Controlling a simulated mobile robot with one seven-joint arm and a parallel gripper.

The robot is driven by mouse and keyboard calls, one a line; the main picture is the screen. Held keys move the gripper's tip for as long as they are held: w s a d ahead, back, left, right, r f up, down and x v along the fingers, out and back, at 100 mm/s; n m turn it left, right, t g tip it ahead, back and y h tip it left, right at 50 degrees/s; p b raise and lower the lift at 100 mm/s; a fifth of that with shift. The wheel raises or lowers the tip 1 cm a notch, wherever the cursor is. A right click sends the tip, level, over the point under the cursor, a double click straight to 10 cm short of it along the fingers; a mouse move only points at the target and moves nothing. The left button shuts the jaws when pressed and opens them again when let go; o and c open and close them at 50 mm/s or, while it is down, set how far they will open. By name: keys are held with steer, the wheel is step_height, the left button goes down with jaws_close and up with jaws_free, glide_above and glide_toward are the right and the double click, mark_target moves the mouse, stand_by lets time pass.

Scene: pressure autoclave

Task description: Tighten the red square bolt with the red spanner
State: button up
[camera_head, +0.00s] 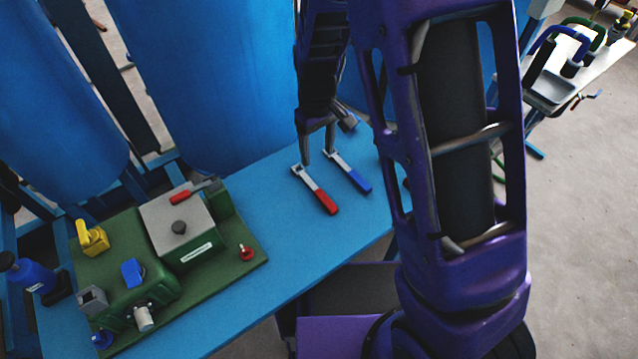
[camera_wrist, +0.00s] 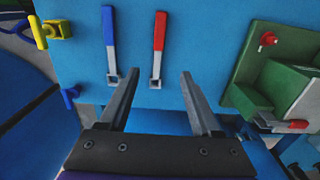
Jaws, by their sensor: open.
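The red spanner (camera_head: 320,197) lies flat on the blue table, its grey square head towards the back and its red handle towards the front. In the wrist view, its head shows between my fingertips and its handle (camera_wrist: 159,32) points away. The red square bolt (camera_head: 246,253) stands on the right part of the green base plate; it also shows in the wrist view (camera_wrist: 267,39). My gripper (camera_head: 318,156) is open and empty, pointing down close above the spanner heads; it also shows in the wrist view (camera_wrist: 160,73). The gap above the table is hard to judge.
A blue spanner (camera_head: 353,174) lies beside the red one, close to a finger. The green autoclave (camera_head: 178,228), with a grey lid and a red-handled lever, stands left of the spanners. Large blue tanks (camera_head: 215,70) rise behind. Bare blue table (camera_head: 272,215) lies between spanners and base plate.

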mark_target(318, 190)
steer(key=f+b, duration=0.1)
steer(key=f, duration=0.6)
steer(key=f+b, duration=0.1)
steer(key=f, duration=0.7)
steer(key=shift+w, duration=0.2)
steer(key=shift+r, duration=0.1)
jaws_close()
